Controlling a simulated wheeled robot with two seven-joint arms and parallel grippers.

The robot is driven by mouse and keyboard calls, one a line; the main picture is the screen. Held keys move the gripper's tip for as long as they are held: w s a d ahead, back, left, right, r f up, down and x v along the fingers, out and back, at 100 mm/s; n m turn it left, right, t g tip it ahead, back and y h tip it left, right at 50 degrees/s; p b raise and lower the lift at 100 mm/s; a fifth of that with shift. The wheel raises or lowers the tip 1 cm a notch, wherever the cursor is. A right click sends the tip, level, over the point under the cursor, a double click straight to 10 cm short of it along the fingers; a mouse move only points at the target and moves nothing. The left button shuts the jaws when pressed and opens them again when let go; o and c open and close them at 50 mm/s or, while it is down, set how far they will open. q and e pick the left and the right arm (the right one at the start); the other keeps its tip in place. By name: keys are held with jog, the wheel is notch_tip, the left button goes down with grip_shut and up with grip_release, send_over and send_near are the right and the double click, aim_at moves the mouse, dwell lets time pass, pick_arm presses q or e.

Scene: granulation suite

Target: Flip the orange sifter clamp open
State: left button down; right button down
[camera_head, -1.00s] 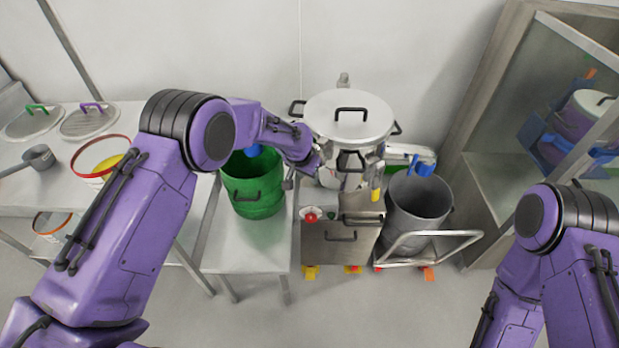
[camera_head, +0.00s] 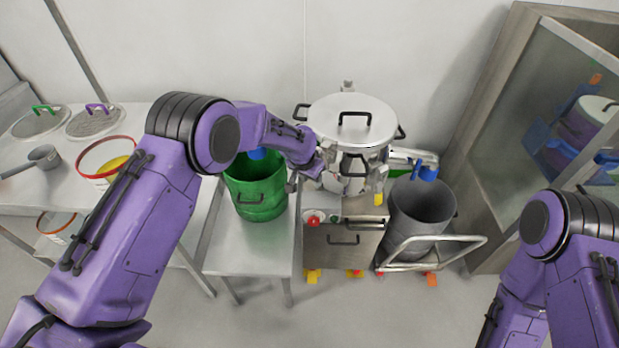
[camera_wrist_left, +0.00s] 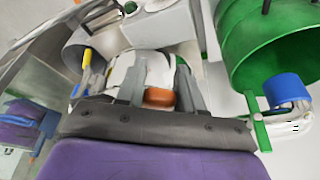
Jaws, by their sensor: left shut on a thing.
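The steel sifter (camera_head: 347,118) with its round lid and black handles stands on a grey cabinet in the middle of the head view. My left gripper (camera_head: 318,168) is at the sifter's left side, below the lid. In the left wrist view the orange sifter clamp (camera_wrist_left: 159,97) shows between the two grey fingers of my left gripper (camera_wrist_left: 160,80), which is shut on it. In the head view the clamp is hidden. I cannot tell from here how far it is turned. Only part of my right arm shows, at the lower right, and its gripper is out of view.
A green drum (camera_head: 257,188) stands on a bench just left of the sifter, close under my left forearm; it also shows in the left wrist view (camera_wrist_left: 270,50). A grey bin (camera_head: 421,208) on a wheeled frame stands at the right. A glass-fronted cabinet (camera_head: 500,150) is further right.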

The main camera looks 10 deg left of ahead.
pick_arm(q)
jog(key=shift+w+d+r, duration=0.15)
jog(key=shift+w+r, duration=0.5)
jog(key=shift+r, duration=0.2)
jog(key=c, duration=0.8)
grip_release()
jog(key=shift+w+d+f, duration=0.15)
jog(key=shift+w, duration=0.1)
jog(key=shift+d+f, duration=0.1)
jog(key=shift+f, duration=0.1)
jog(key=shift+s+r, duration=0.1)
jog(key=b+v, duration=0.2)
jog(key=v, duration=0.7)
jog(key=shift+s+d+r+b, duration=0.1)
jog(key=shift+r+b, duration=0.2)
jog(key=shift+s+r, duration=0.15)
jog(key=shift+r, duration=0.15)
